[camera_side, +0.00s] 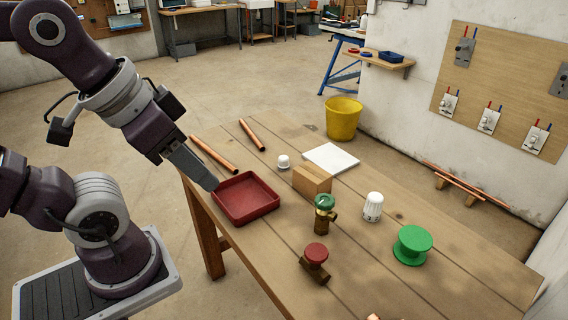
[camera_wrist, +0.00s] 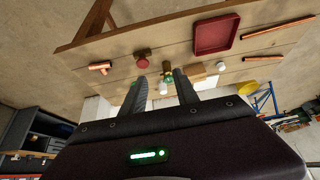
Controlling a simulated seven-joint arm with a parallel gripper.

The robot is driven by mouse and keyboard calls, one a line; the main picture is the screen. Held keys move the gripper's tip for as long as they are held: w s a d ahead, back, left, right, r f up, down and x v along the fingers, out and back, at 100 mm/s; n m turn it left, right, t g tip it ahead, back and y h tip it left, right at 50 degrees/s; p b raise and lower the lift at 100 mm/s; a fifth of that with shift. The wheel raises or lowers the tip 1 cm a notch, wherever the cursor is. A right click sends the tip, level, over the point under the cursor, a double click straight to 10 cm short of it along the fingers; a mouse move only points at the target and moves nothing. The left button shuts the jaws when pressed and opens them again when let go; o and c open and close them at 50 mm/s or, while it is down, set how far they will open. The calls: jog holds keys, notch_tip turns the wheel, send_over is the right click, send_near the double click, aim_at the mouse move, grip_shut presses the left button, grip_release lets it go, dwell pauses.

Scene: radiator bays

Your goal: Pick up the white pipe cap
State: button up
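The white pipe cap (camera_side: 283,162) is a small white cylinder standing on the wooden table, between the copper pipes and the wooden block. In the wrist view it is a small white spot (camera_wrist: 221,67) right of the fingers, beyond the block. My gripper (camera_side: 212,186) is by the left edge of the red tray in the side view, well left of the cap and apart from it. In the wrist view my gripper (camera_wrist: 161,80) has its two fingers spread with nothing held between them. Its exact height above the table is hard to tell.
A red tray (camera_side: 246,198), wooden block (camera_side: 312,181), white tile (camera_side: 331,158), green-topped valve (camera_side: 325,213), red-topped valve (camera_side: 316,264), white thermostatic head (camera_side: 373,207) and green spool (camera_side: 412,246) stand on the table (camera_side: 440,290). Two copper pipes (camera_side: 214,154) lie behind the tray.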

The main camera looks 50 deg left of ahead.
jog(key=shift+o, duration=0.2)
jog(key=o, duration=0.4)
jog(key=shift+o, duration=0.2)
